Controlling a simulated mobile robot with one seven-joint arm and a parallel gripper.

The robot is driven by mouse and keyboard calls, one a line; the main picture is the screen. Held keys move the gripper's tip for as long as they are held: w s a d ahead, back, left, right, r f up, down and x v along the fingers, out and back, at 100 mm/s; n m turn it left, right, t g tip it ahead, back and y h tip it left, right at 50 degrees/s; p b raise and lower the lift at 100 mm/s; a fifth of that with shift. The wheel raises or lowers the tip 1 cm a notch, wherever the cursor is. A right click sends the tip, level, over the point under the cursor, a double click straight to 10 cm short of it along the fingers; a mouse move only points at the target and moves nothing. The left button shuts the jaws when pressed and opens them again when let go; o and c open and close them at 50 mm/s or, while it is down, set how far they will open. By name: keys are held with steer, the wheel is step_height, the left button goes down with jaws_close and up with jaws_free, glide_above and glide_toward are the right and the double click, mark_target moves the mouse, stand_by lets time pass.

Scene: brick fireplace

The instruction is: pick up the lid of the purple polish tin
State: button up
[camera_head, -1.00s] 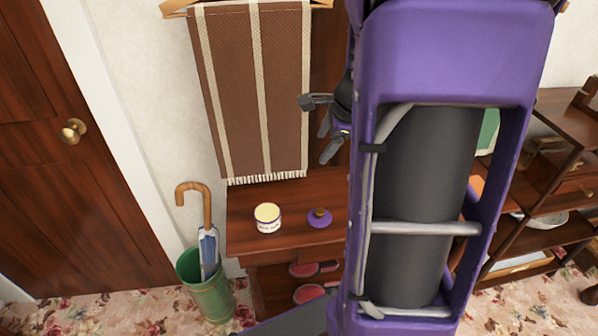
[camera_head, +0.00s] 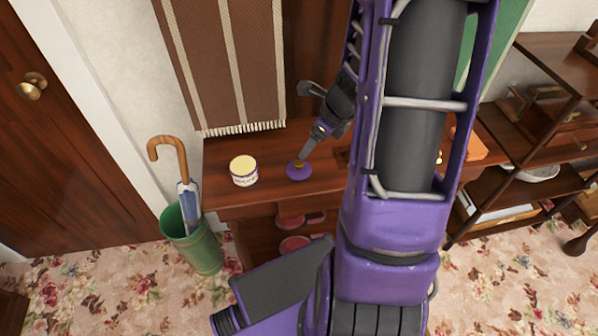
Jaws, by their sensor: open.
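The polish tin (camera_head: 243,171) is a small white and purple tub with pale yellow contents showing at its open top. It stands on the wooden table, left of the lid. The purple lid (camera_head: 299,172) lies on the table with a small brownish knob on top. My gripper (camera_head: 303,154) reaches down from the upper right. One grey finger is at the lid's knob, overlapping it in the picture; I cannot tell whether they touch. My gripper is open, and nothing is seen held in it. My purple arm hides the table to the right.
The wooden table (camera_head: 222,199) has a lower shelf with red-backed brushes (camera_head: 294,243). A brown striped scarf (camera_head: 222,60) hangs behind it. A green stand (camera_head: 193,240) with an umbrella (camera_head: 187,190) is at the left. An orange-brown object (camera_head: 466,146) shows right of my arm.

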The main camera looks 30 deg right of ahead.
mark_target(299, 163)
steer(key=b+x, duration=0.3)
steer(key=x, duration=0.6)
steer(key=shift+w+f, duration=0.1)
steer(key=shift+f, duration=0.25)
jaws_close()
